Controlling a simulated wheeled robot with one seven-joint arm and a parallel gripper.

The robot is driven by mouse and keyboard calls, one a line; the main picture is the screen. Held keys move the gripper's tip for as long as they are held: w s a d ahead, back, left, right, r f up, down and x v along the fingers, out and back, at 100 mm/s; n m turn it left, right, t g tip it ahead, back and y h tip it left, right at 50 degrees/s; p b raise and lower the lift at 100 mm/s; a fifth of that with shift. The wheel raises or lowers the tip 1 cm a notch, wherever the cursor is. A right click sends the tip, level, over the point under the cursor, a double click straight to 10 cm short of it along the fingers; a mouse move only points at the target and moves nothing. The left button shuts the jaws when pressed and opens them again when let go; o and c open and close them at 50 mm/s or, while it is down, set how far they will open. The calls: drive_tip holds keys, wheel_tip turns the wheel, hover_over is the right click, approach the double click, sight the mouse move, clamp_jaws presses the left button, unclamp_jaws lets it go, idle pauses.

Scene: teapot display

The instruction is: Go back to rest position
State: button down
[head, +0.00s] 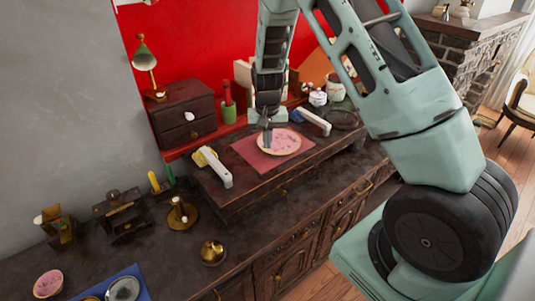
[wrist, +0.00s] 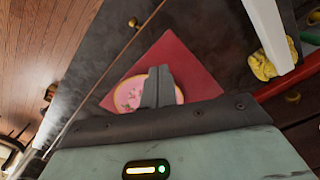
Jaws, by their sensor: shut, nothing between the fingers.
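My gripper (head: 267,138) is at the end of my raised arm, over the pink plate (head: 280,142) on the raised wooden shelf. Its fingers are closed together with nothing between them. In the wrist view the shut fingers (wrist: 158,86) cover part of the pink plate (wrist: 130,93). The plate lies on a red mat (head: 250,153), which also shows in the wrist view (wrist: 185,62). I cannot tell whether the fingertips touch the plate.
White handle-like bars (head: 218,169) (head: 313,121) stand on either side of the mat. A yellow cloth-like item (head: 200,157) sits by the left one. A small drawer box (head: 184,113), a lamp (head: 144,57) and a green cup (head: 228,113) stand behind. Brass items (head: 181,213) stand on the lower counter.

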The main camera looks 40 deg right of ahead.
drive_tip(key=shift+r, duration=0.85)
drive_tip(key=s+a+r+n+y, duration=0.1)
drive_tip(key=s+a+r+n, duration=0.2)
drive_tip(key=s+a+r, duration=0.55)
drive_tip(key=s+a+r+n+y, duration=0.15)
drive_tip(key=s+a+n, duration=0.3)
drive_tip(key=a, duration=0.85)
drive_tip(key=s+a+r+n+h, duration=0.1)
drive_tip(key=s+a+r+n, duration=0.1)
drive_tip(key=s, duration=0.7)
drive_tip(key=s+a+r+n+h, duration=0.1)
drive_tip(key=s+n, duration=0.3)
drive_tip(key=s, duration=0.5)
drive_tip(key=shift+a+r, duration=0.35)
drive_tip(key=shift+a, duration=0.35)
